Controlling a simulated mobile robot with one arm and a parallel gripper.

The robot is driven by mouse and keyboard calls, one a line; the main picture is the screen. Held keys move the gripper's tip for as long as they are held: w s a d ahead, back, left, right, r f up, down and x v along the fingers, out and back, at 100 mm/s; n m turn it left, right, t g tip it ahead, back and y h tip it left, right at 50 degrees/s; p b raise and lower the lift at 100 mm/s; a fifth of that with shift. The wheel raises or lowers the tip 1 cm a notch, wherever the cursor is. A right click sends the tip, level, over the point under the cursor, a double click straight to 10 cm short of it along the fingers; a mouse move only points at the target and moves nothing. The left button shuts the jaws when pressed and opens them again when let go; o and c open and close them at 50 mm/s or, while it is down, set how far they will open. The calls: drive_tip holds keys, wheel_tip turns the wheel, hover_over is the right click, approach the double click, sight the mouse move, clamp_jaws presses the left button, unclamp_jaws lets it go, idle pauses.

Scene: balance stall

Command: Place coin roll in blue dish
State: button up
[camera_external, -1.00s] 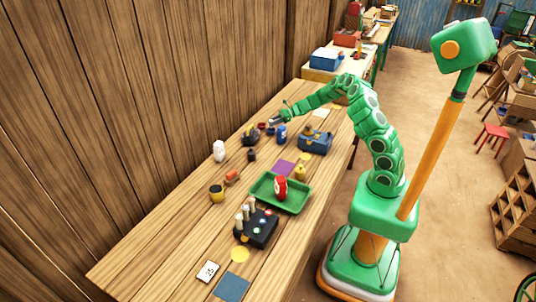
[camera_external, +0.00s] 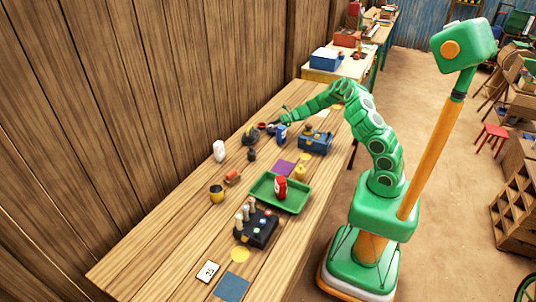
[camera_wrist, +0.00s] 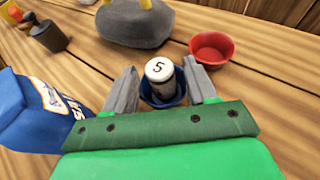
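The coin roll (camera_wrist: 160,77), a short pale cylinder with a dark 5 on its top, stands upright in the wrist view. The small blue dish (camera_wrist: 178,99) shows around its lower part, so the roll appears to be inside the dish; its base is hidden. My gripper (camera_wrist: 160,88) has its grey fingers on either side of the roll, with small gaps visible, so it looks open. In the external view my gripper (camera_external: 271,129) is low over the far part of the table; the roll is too small to tell there.
A red bowl (camera_wrist: 211,48) sits just behind and right of the dish. A grey lump with yellow prongs (camera_wrist: 135,24) stands behind. A blue carton (camera_wrist: 38,112) is close on the left. A green tray (camera_external: 293,202) with a red bottle (camera_external: 281,188) lies nearer on the table (camera_external: 165,245).

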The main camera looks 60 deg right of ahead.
drive_tip(key=shift+r, duration=0.15)
drive_tip(key=v, duration=1.2)
idle(0.4)
